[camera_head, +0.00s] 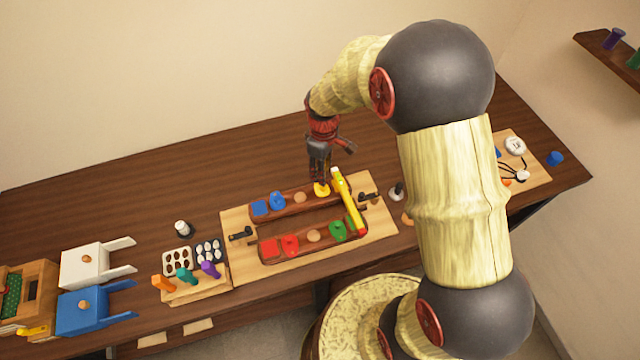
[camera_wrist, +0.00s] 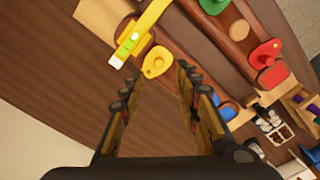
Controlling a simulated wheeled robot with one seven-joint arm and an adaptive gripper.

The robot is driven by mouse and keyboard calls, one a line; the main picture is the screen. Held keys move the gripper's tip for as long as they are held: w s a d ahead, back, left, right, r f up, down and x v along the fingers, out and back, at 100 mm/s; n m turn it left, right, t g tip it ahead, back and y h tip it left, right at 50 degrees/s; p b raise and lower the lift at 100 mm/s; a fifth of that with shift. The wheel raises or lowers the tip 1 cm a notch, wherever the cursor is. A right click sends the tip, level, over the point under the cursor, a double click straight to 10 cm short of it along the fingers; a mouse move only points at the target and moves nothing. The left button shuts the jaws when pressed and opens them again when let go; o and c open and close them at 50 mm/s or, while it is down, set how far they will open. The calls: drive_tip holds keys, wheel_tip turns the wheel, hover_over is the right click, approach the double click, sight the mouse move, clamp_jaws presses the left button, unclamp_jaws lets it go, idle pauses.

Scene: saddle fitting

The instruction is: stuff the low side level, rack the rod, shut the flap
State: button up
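Two long brown panels lie on a pale board (camera_head: 385,228). The far panel (camera_head: 296,207) bears a blue square, a blue knobbed piece (camera_head: 278,200), a tan round piece and a yellow knobbed piece (camera_head: 321,189). The near panel (camera_head: 325,238) bears red pieces (camera_head: 290,244), a tan round piece and a green piece (camera_head: 338,231). A yellow spirit level (camera_head: 348,200) lies across their right ends; its green vial shows in the wrist view (camera_wrist: 126,46). My gripper (camera_head: 321,180) is open and empty, just above the yellow piece, which also shows ahead of the fingertips (camera_wrist: 156,62).
White (camera_head: 84,267) and blue (camera_head: 82,312) forked blocks stand farther left. The table's back left is clear.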

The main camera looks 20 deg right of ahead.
drive_tip(key=shift+w+f, duration=0.1)
drive_tip(key=shift+f, duration=0.4)
wheel_tip(320, 180, down, 7)
drive_tip(key=shift+r, duration=0.1)
drive_tip(key=shift+c, duration=1)
clamp_jaws()
